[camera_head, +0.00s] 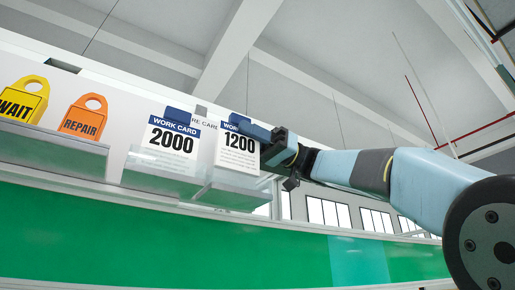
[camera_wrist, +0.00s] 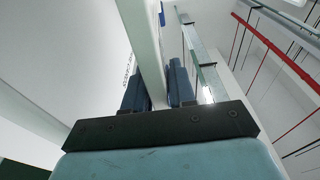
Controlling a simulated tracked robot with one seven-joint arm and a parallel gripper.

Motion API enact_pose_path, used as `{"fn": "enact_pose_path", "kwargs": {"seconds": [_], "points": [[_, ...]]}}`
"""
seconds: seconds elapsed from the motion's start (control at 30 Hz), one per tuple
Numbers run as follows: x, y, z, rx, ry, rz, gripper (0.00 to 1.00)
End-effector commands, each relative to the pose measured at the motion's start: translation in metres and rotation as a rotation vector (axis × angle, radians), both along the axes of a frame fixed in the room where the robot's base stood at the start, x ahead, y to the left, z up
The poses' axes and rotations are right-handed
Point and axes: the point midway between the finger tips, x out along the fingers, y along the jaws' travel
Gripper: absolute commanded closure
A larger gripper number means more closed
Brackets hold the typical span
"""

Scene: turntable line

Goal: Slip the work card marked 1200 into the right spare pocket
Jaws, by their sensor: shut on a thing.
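The white work card marked 1200 (camera_head: 238,152) has a blue header and stands upright in the head view. My gripper (camera_head: 258,132) is shut on its upper right part, with the arm reaching in from the right. The card's lower edge overlaps the right clear pocket (camera_head: 232,194); I cannot tell whether it is inside or in front of it. In the wrist view my gripper (camera_wrist: 158,95) has its blue fingers either side of a pale upright strip, and the card's face does not show.
A card marked 2000 (camera_head: 171,145) stands in the left clear pocket (camera_head: 160,181). A yellow WAIT tag (camera_head: 22,100) and an orange REPAIR tag (camera_head: 84,118) sit in a holder (camera_head: 50,152) farther left. A partly hidden label (camera_head: 204,123) is between the cards.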

Motion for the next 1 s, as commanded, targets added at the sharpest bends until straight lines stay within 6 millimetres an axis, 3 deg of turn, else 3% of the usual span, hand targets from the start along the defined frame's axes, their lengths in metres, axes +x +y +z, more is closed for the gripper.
{"fn": "enact_pose_path", "kwargs": {"seconds": [0.5, 1.0], "points": [[-0.001, -0.001, -0.031, 0.0, 0.0, -0.001, 1.0], [0.0, -0.001, -0.038, 0.0, 0.0, -0.001, 1.0]]}}
